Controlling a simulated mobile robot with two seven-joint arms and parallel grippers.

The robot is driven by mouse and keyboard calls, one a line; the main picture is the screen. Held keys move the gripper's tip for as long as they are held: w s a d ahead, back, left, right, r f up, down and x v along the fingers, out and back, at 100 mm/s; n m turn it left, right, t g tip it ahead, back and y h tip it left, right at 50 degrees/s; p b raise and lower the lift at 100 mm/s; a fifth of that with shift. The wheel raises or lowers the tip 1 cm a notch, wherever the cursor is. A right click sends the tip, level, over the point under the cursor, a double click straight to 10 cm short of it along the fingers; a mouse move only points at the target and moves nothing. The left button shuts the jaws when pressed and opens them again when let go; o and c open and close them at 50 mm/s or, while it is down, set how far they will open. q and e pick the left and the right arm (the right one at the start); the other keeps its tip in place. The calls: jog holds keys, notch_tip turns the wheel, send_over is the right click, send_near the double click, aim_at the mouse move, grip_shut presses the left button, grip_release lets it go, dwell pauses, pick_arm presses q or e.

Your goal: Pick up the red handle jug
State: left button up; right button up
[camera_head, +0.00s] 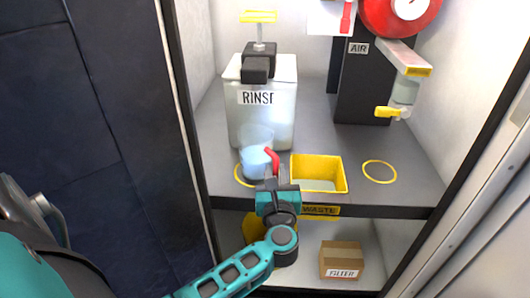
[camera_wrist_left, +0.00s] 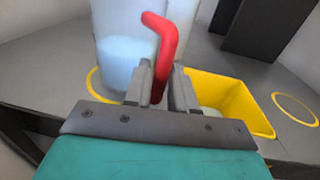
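The red handle jug (camera_head: 256,161) is clear, with pale blue liquid inside. It is upright over the left yellow ring on the upper shelf; I cannot tell whether its base touches the shelf. Its red handle (camera_wrist_left: 166,42) points toward me and rises between the fingers of my left gripper (camera_wrist_left: 160,88). The fingers lie close on both sides of the handle and look shut on it. In the head view my left gripper (camera_head: 275,184) is at the shelf's front edge, hiding the lower handle. My right gripper is not in view.
A white RINSE tank (camera_head: 275,118) stands close behind the jug. A yellow WASTE bin (camera_head: 319,160) is just right of my gripper. An empty yellow ring (camera_head: 379,172) and a dark AIR dispenser (camera_head: 362,85) are farther right. A FILTER box (camera_head: 341,256) sits on the lower shelf.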

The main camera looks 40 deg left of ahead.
pick_arm(q)
jog(key=shift+w+a, duration=0.2)
jog(key=shift+w, duration=0.15)
jog(key=shift+s, duration=0.1)
jog(key=shift+c, duration=0.5)
grip_shut()
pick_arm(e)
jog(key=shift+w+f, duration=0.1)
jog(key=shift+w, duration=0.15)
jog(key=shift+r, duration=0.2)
